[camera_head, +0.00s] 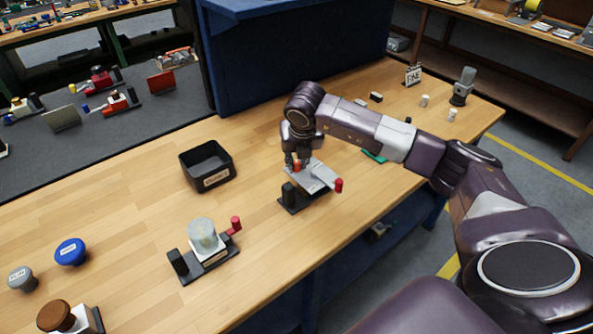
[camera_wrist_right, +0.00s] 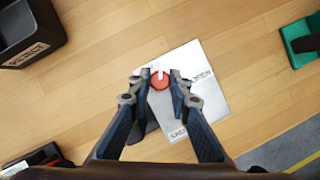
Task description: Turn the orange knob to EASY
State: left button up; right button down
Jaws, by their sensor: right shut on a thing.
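The orange knob (camera_wrist_right: 160,82) stands on a light grey plate (camera_wrist_right: 203,108) and has a pale pointer mark aimed at the top of the right wrist view. The plate carries dark lettering at its right and lower edges, seemingly OPEN and SHUT; I cannot make out EASY. My right gripper (camera_wrist_right: 159,86) is shut on the knob, with one finger on each side. In the head view my right gripper (camera_head: 296,163) reaches down over the device, whose plate (camera_head: 318,178) shows beside it, and the knob (camera_head: 296,164) is mostly hidden. My left gripper is not in view.
A black bin (camera_head: 207,168) stands left of the device. A clamp fixture with a clear cup (camera_head: 203,236) is nearer me. Blue (camera_head: 71,252), grey (camera_head: 22,279) and brown (camera_head: 58,316) knobs are at lower left. A red-tipped lever (camera_head: 339,185) is close by the plate. A green piece (camera_head: 374,156) lies right.

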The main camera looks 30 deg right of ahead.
jog(key=n+b, duration=0.1)
jog(key=n, duration=0.1)
jog(key=n+y+b, duration=0.1)
jog(key=b, duration=0.1)
jog(key=shift+d+f+n+t, duration=0.15)
jog(key=shift+n+t, duration=0.15)
jog(key=shift+n, duration=0.1)
jog(key=n+y+b, duration=0.1)
jog(key=n+b, duration=0.1)
jog(key=n, duration=0.1)
jog(key=shift+d+n+y, duration=0.1)
jog(key=shift+n+y, duration=0.2)
jog(key=shift+y, duration=0.1)
jog(key=n, duration=0.1)
jog(key=n+y+b, duration=0.1)
jog(key=n, duration=0.1)
jog(key=shift+w+r+n, duration=0.1)
jog(key=shift+r+n, duration=0.1)
jog(key=shift+n, duration=0.1)
jog(key=n+g+y, duration=0.1)
jog(key=n, duration=0.2)
jog(key=shift+d+n+g, duration=0.1)
jog(key=shift+n+g, duration=0.2)
jog(key=shift+n+g+y, duration=0.3)
jog(key=shift+n+y, duration=0.2)
jog(key=shift+n, duration=0.5)
jog(key=c, duration=1.8)
grip_release()
jog(key=shift+o, duration=0.2)
